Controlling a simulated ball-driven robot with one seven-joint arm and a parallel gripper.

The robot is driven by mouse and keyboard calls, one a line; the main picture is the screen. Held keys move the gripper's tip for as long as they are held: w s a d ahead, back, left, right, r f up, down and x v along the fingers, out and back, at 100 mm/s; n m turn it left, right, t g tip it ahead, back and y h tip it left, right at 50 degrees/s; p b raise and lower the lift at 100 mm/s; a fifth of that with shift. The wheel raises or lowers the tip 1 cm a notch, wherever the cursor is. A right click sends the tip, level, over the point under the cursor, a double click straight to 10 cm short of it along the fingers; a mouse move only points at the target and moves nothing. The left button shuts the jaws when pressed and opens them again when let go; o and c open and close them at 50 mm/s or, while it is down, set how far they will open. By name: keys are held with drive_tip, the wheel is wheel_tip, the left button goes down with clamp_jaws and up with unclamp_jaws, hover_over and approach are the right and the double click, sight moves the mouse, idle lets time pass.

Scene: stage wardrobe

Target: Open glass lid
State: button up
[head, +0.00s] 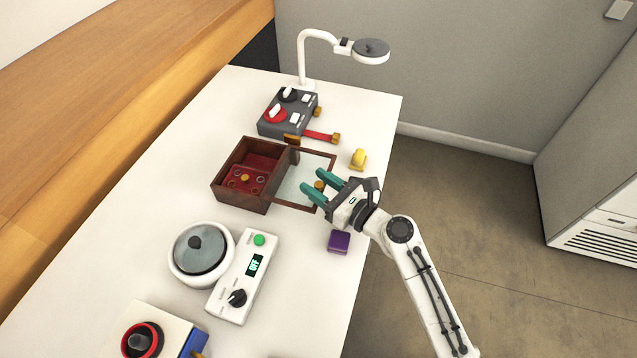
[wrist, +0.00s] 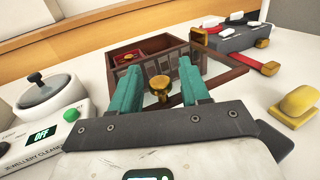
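The dark wooden box (head: 229,195) with a red inside stands on the white table. Its wood-framed glass lid (head: 308,167) extends from the box's right side, leaving the red compartment uncovered. A brass knob (head: 319,185) sits near the lid's outer edge and also shows in the wrist view (wrist: 160,87). My gripper (head: 310,187) is at this outer edge, with its teal fingers apart. In the wrist view my gripper (wrist: 160,80) has the knob between its fingers, with visible gaps on both sides. Parts of the lid are hidden behind the fingers.
A white jewellery cleaner (head: 240,285) with a round lidded pot (head: 198,253) stands nearer. A dark control box (head: 286,113) with a red lever (head: 320,135) is beyond. A yellow object (head: 358,159) and a purple block (head: 339,242) lie near the right table edge.

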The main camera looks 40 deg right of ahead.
drive_tip(key=b+v, duration=0.1)
drive_tip(key=v, duration=0.9)
drive_tip(key=shift+s, duration=0.35)
drive_tip(key=shift+d, duration=0.15)
